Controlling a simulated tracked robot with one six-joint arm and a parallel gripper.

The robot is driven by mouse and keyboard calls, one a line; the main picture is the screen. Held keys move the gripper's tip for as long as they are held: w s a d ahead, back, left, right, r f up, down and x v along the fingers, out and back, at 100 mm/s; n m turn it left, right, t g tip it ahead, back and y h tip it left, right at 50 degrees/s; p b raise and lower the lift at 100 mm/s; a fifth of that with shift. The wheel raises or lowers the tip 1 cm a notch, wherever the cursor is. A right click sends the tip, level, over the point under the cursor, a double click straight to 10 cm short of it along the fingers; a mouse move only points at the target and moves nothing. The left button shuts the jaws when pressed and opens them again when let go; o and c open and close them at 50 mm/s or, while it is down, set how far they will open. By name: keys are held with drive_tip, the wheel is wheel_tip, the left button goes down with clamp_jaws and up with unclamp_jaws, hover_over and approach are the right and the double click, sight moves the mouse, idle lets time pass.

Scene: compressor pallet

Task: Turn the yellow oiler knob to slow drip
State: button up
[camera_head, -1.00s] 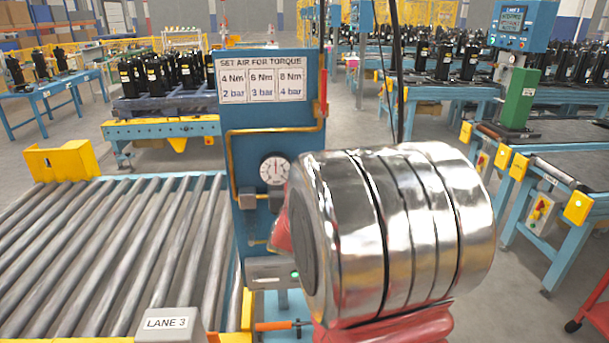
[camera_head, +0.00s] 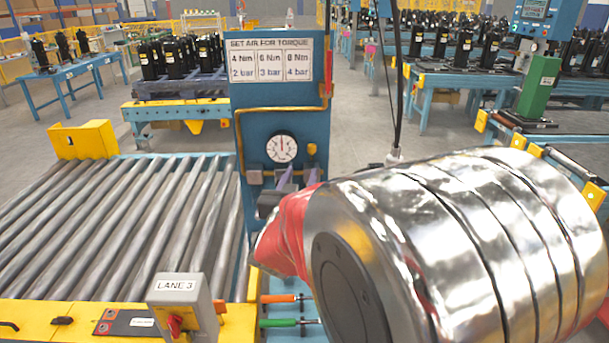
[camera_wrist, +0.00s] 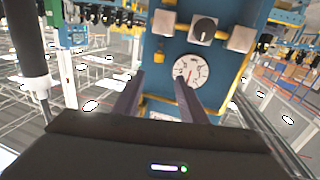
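A small yellow knob (camera_head: 311,149), which looks like the oiler knob, sits right of the round gauge on the blue panel in the head view. In the wrist view, which looks upside down, a small yellow part (camera_wrist: 158,57) shows beside the gauge, near the left finger's tip. My gripper (camera_head: 298,174) is just below the gauge and knob in the head view. Its two grey-purple fingers (camera_wrist: 160,82) stand apart in the wrist view with nothing seen between them. I cannot tell whether a finger touches the knob. The knob's setting is too small to read.
The gauge (camera_head: 282,148) and a black knob (camera_wrist: 205,30) are close by. A torque sign (camera_head: 270,59) is above. A yellow pipe (camera_head: 238,140) runs along the panel. A roller conveyor (camera_head: 110,215) lies left, with the LANE 3 box (camera_head: 182,303). My arm hides the lower right.

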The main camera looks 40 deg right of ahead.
drive_tip(key=s+d+n+t+y, duration=0.1)
drive_tip(key=d, duration=0.1)
drive_tip(key=s+d+n+t+y, duration=0.1)
drive_tip(key=t+y, duration=0.1)
drive_tip(key=shift+s+d+f+y, duration=0.1)
drive_tip(key=shift+s+d+y, duration=0.1)
drive_tip(key=shift+d+y, duration=0.15)
idle(0.7)
